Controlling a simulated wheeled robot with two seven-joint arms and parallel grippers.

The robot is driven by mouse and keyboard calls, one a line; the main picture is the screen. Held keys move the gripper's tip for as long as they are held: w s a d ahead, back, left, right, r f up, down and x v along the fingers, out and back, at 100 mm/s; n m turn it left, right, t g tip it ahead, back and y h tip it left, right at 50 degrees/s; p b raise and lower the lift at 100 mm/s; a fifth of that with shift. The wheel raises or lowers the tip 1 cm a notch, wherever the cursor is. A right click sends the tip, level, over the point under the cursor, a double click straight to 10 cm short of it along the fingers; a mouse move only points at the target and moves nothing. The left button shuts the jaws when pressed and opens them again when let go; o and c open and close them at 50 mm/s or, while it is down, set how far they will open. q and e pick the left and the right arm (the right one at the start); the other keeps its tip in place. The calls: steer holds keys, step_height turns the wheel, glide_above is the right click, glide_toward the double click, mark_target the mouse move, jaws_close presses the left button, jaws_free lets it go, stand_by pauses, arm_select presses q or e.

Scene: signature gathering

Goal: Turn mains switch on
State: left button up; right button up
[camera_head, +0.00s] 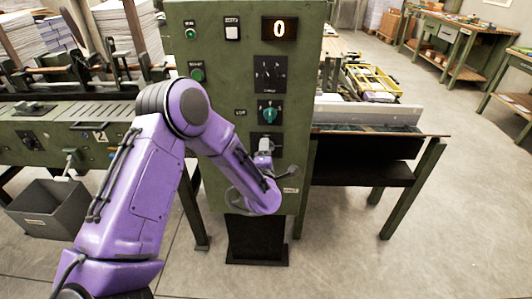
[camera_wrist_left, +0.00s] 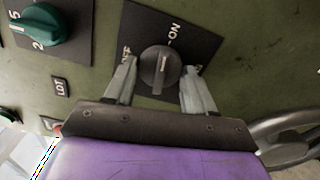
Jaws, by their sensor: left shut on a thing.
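The mains switch (camera_wrist_left: 161,68) is a round black knob on a black plate with ON and OFF markings, seen in the left wrist view. A pale line shows on the knob; I cannot tell exactly which mark it points to. My left gripper (camera_wrist_left: 158,76) is shut on the knob, one grey finger on each side. In the head view, my left gripper (camera_head: 265,150) is at the lower part of the green control panel (camera_head: 215,65), largely hiding the switch and its plate (camera_head: 256,137). My right gripper is not in view.
A teal knob (camera_head: 268,112) sits above the switch, also in the wrist view (camera_wrist_left: 40,25). Higher up are a black dial (camera_head: 270,73), a display reading 0 (camera_head: 280,29) and a green button (camera_head: 197,74). A curved metal handle (camera_wrist_left: 285,138) lies right of the gripper.

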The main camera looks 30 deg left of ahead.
arm_select(q)
steer(key=shift+m, duration=1)
steer(key=o, duration=1)
steer(key=b+v, duration=0.2)
steer(key=v, duration=0.8)
steer(key=shift+s+d, duration=0.15)
steer(key=shift+s, duration=0.1)
